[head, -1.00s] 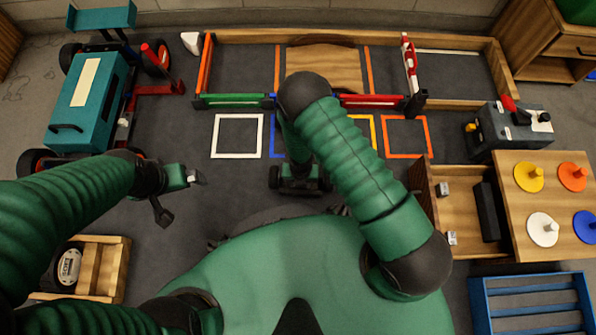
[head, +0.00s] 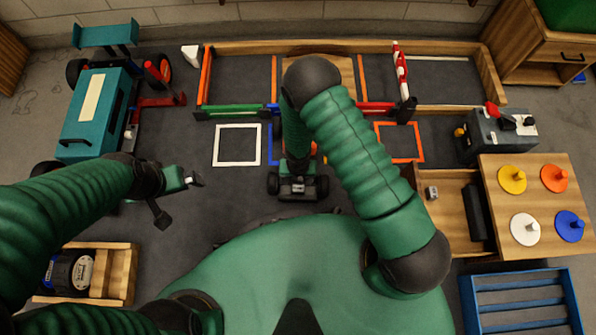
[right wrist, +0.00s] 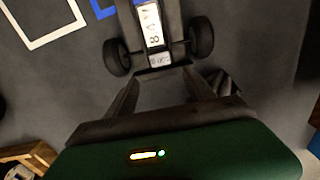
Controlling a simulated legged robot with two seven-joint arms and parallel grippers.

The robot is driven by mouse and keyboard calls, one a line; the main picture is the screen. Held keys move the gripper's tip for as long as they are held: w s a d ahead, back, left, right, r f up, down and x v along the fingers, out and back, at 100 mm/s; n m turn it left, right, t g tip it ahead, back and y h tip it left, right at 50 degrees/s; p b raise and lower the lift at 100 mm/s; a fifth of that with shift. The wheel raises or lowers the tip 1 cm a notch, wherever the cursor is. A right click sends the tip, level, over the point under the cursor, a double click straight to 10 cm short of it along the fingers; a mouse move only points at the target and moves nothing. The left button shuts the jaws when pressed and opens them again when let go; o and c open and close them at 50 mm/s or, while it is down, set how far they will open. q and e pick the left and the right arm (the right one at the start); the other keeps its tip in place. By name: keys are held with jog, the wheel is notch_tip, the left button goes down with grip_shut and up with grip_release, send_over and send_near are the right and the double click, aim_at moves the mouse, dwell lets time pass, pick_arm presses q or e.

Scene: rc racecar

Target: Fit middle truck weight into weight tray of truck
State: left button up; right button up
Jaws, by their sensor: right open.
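The small dark truck (head: 298,187) stands on the floor in front of my body in the head view. In the right wrist view its end (right wrist: 152,68) shows between two wheels, with a white lettered plate (right wrist: 151,25) and a smaller pale marked piece (right wrist: 160,60). I cannot tell whether that piece is a weight in the tray. My right gripper (right wrist: 162,78) is open, its fingers apart just behind the truck's end, nothing visible held between them. My left gripper (head: 180,198) is open and empty over the floor. A silver weight (head: 431,192) lies in the drawer at right.
The wooden drawer (head: 455,190) and disc-topped table (head: 537,240) stand at right, with a blue slatted crate (head: 518,305) below. A large teal car (head: 90,110) and wooden box (head: 118,275) are at left. Floor between my left gripper and the truck is clear.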

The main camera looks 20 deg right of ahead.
jog(key=w+d+r+m+t, duration=0.1)
jog(key=w+d+r+m, duration=0.1)
jog(key=r+m, duration=0.45)
jog(key=w+d+r+m+t, duration=0.1)
jog(key=w+d+r+m, duration=0.2)
jog(key=r, duration=0.6)
jog(key=s+d+r+m, duration=0.1)
jog(key=s+r+m, duration=0.3)
jog(key=r+m, duration=0.4)
jog(key=s+d+r+m, duration=0.2)
jog(key=s+r+m, duration=0.3)
jog(key=r+m, duration=0.4)
jog(key=m, duration=0.5)
jog(key=shift+d+t, duration=0.25)
jog(key=shift+t, duration=0.05)
